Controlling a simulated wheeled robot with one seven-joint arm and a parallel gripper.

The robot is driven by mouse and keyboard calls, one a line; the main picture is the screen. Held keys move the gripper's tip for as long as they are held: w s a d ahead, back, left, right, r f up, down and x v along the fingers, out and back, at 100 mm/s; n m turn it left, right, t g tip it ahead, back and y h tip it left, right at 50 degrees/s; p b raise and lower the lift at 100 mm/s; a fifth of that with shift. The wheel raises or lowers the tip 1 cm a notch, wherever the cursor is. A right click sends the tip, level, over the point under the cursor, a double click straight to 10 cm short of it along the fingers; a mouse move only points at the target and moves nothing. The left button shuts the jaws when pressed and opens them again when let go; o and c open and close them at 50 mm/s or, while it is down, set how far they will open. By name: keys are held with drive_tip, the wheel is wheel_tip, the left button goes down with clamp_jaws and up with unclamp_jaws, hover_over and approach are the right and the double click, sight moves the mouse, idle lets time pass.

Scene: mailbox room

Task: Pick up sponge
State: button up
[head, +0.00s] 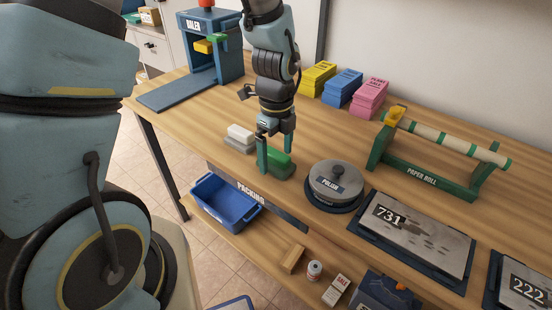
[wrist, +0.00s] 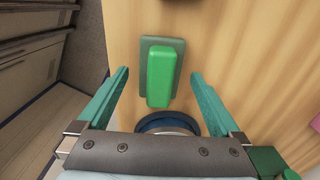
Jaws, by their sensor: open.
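A green block (head: 280,157), which looks like the sponge, lies on a flat darker green base (head: 272,174) on the wooden table. In the wrist view the green block (wrist: 160,85) lies between my two fingers, with clear gaps on both sides, its base (wrist: 146,45) under it. My gripper (head: 275,160) points down at the block, open with nothing held; its teal fingers also show in the wrist view (wrist: 159,73). One finger hides part of the block in the head view. A similar white block (head: 240,133) on a grey base sits just left.
A round grey container marked POLISH (head: 336,184) stands close on the right. A paper roll holder (head: 430,165), coloured card stacks (head: 341,88) and a baler (head: 212,48) are further off. A blue bin (head: 226,200) sits below the table's front edge.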

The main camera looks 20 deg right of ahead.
drive_tip(key=shift+f, duration=0.25)
drive_tip(key=shift+c, duration=0.2)
drive_tip(key=c, duration=1.3)
drive_tip(key=shift+c, duration=0.2)
drive_tip(key=shift+r, duration=0.1)
